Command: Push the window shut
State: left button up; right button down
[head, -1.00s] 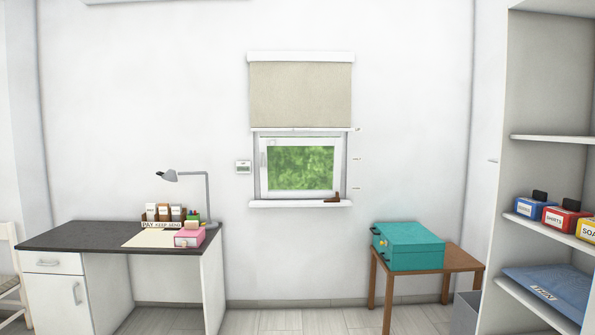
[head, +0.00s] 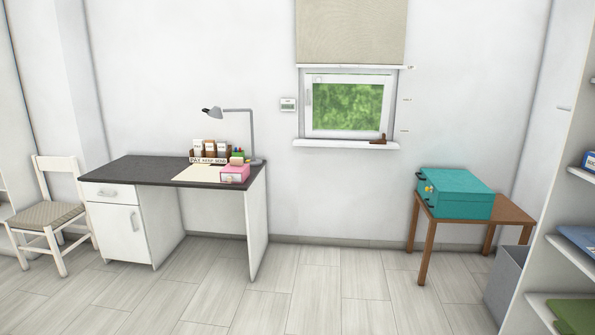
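The window (head: 345,104) is in the far wall, right of the picture's middle. It has a white frame and green foliage behind the glass. Its handle (head: 308,97) is on the left side of the frame. From here I cannot tell whether the sash is fully closed or slightly ajar. A beige roller blind (head: 350,32) hangs above it, lowered to the top of the frame. A white sill (head: 340,144) runs below, with a small brown object (head: 378,139) at its right end. Neither of my grippers is in view.
A desk (head: 150,171) with a grey lamp (head: 236,112) stands left of the window. A small wooden table (head: 513,209) holds a teal case (head: 458,194) at the right. A grey bin (head: 508,273) and shelves (head: 570,255) are further right. The floor (head: 310,290) ahead is clear.

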aim_at(328, 31)
jog(key=i, duration=3.8)
